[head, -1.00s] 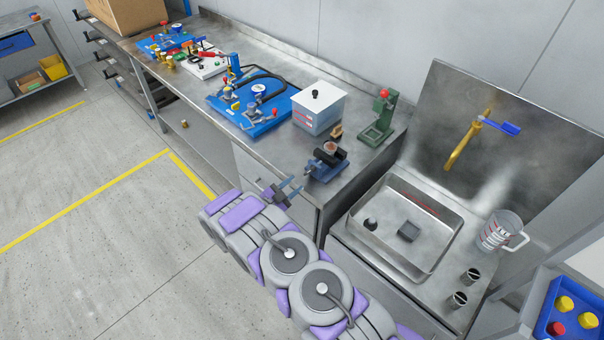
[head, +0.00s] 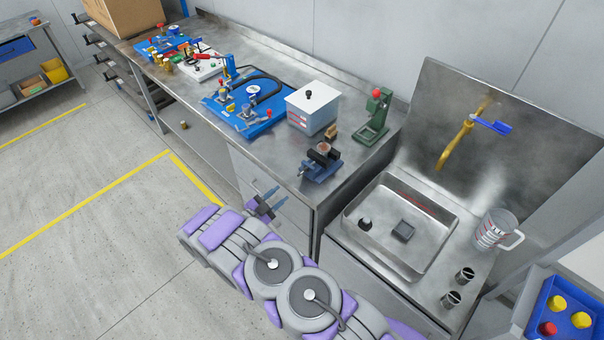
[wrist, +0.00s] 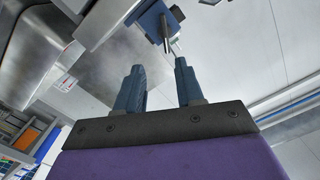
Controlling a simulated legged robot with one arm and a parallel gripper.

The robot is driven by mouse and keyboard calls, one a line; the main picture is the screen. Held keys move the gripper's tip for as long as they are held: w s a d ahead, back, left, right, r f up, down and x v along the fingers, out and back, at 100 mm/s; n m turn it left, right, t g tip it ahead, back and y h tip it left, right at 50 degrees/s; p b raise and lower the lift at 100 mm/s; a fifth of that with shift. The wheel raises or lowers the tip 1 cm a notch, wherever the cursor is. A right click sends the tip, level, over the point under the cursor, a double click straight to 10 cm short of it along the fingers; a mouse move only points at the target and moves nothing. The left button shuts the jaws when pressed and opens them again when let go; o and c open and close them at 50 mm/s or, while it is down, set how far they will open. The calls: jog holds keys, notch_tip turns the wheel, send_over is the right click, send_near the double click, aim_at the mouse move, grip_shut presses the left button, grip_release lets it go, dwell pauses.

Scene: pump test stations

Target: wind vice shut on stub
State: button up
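The blue vice (head: 320,168) stands at the near right corner of the steel counter. A small reddish-brown round piece, seemingly the stub (head: 324,147), shows between its dark jaws; whether the jaws touch it I cannot tell. My gripper (head: 277,196) is left of and below the vice, in front of the cabinet face, apart from it. In the wrist view my gripper (wrist: 159,64) has two blue fingers spread with nothing between them. Beyond the fingertips is a blue part, seemingly the vice (wrist: 150,20), with a dark and a thin metal bar by it.
The counter edge (head: 280,177) lies between my gripper and the vice. A white-topped box (head: 312,108) and a green press (head: 373,118) stand behind the vice. A steel sink (head: 405,225) is to the right. The floor at left is clear.

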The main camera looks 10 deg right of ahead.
jog(key=f+p+v, duration=0.1)
jog(key=v, duration=2.3)
jog(key=shift+w+a+r+p, duration=0.2)
jog(key=shift+a+p, duration=0.2)
jog(key=shift+a, duration=0.1)
